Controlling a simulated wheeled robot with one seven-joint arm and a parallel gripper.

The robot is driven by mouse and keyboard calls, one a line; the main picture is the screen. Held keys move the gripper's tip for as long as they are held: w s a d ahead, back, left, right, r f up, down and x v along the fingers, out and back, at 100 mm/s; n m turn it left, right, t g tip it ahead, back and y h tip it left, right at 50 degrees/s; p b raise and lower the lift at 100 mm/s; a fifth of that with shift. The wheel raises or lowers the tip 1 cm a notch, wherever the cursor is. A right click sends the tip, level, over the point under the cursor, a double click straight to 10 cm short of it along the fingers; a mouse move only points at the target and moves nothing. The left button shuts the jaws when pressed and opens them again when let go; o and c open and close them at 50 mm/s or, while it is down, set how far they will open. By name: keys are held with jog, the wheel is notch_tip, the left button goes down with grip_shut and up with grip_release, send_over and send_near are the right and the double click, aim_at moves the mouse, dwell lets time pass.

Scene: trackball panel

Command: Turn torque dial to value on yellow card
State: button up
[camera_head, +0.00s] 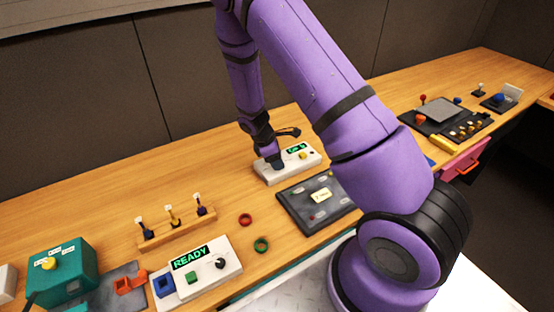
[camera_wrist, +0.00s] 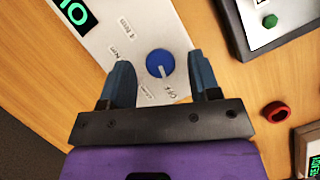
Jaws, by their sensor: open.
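A round blue dial (camera_wrist: 160,63) sits on a white box (camera_wrist: 122,40) with printed labels around it, one reading OFF. A short white mark on the dial points toward the lower side, near OFF. My gripper (camera_wrist: 161,80) is open, with one finger on each side of the dial; I cannot tell if they touch it. In the head view my gripper (camera_head: 274,163) is over the left part of the white box (camera_head: 290,173), hiding the dial.
Red (camera_head: 245,219) and green (camera_head: 261,245) rings lie in front. A READY box (camera_head: 196,270) and a switch rack (camera_head: 176,228) stand left. Bare table lies behind the white box.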

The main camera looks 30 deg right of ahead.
jog(key=shift+d+f, duration=0.1)
jog(key=shift+f, duration=0.15)
jog(key=c, duration=0.9)
